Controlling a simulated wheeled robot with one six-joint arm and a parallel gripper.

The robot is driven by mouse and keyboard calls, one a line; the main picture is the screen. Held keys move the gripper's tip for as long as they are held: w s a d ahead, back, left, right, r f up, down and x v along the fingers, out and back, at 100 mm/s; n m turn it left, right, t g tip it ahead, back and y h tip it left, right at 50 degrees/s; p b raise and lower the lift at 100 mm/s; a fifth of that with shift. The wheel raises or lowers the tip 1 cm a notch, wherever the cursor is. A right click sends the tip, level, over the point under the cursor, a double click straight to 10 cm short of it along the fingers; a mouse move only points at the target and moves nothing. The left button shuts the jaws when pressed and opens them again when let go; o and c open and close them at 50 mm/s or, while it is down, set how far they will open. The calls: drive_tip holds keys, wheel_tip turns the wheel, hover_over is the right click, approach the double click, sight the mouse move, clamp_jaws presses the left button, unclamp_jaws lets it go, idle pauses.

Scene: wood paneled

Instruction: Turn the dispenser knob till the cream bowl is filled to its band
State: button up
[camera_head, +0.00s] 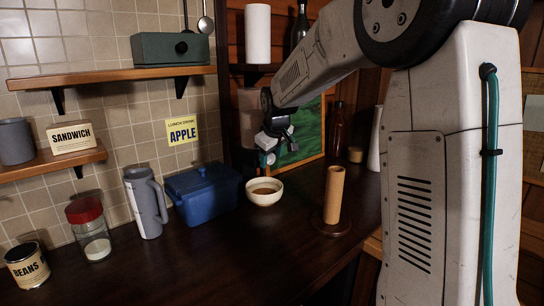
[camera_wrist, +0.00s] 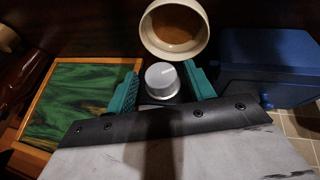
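The cream bowl (camera_head: 264,193) stands on the dark counter below the dispenser (camera_head: 250,117). Brown contents (camera_wrist: 178,25) cover the inside of the bowl (camera_wrist: 147,43), below its rim; I cannot make out the band. The round grey knob (camera_wrist: 163,77) shows in the wrist view between the teal fingers of my gripper (camera_wrist: 163,88). A small gap seems to show on each side of the knob, so my gripper looks open around it. In the head view my gripper (camera_head: 274,147) is at the dispenser's front, above the bowl, and largely hides the knob.
A blue lidded box (camera_head: 205,197) stands left of the bowl, close to it. A brown cylinder on a round base (camera_head: 334,195) stands to the right. A green framed picture (camera_head: 303,135) leans behind. The counter in front is clear.

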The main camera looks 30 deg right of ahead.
drive_tip(key=c, duration=0.7)
drive_tip(key=shift+c, duration=0.2)
drive_tip(key=shift+d, duration=0.1)
